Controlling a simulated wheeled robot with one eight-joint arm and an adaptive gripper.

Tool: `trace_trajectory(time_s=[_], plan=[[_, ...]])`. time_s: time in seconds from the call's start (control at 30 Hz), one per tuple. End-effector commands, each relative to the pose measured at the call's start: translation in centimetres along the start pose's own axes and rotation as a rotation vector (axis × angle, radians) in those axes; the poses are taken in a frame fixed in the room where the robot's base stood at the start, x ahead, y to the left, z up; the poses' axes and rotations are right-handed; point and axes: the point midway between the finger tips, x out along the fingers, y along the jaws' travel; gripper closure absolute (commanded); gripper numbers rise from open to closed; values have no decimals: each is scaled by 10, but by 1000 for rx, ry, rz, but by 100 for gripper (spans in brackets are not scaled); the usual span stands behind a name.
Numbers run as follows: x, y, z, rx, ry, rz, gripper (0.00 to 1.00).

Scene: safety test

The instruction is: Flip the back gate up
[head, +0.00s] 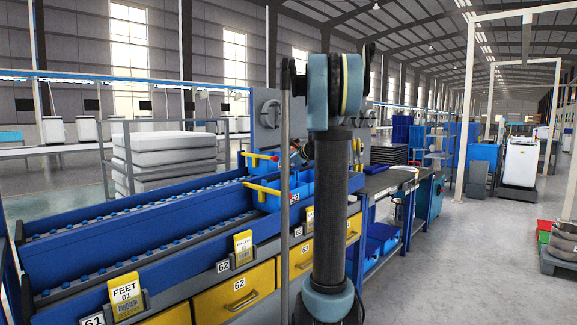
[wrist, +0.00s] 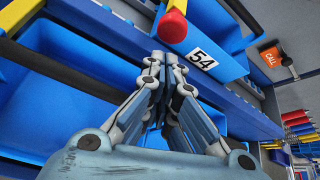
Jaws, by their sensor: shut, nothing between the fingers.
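In the wrist view, a yellow bar with a red rounded end (wrist: 173,26) lies across the front of a blue bin labelled 54 (wrist: 203,60). It may be part of the back gate, but I cannot tell for certain. My gripper (wrist: 164,60) is shut and empty, its fingertips just below the red end in the picture. Whether they touch it is unclear. In the head view, similar yellow bars with red ends (head: 262,187) show on blue bins at the back of the roller rack.
A blue roller rack (head: 130,225) with yellow drawers (head: 235,291) stands at left. A grey workbench (head: 392,180) continues beyond my arm. The concrete floor (head: 450,270) at right is largely clear. The wrist view shows an orange CALL sign (wrist: 270,57) at right.

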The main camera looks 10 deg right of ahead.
Motion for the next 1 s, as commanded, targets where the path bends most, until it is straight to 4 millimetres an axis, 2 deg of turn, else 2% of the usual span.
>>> trace_trajectory(time_s=[0.1,0.23,0.6,0.63,0.7,1.0], plan=[[14,0,0,-1,0,0,100],[22,0,0,0,0,0,100],[26,0,0,0,0,-1,100],[32,13,11,-3,-2,4,100],[27,4,3,0,1,-1,100],[11,-18,-3,4,45,2,100]])
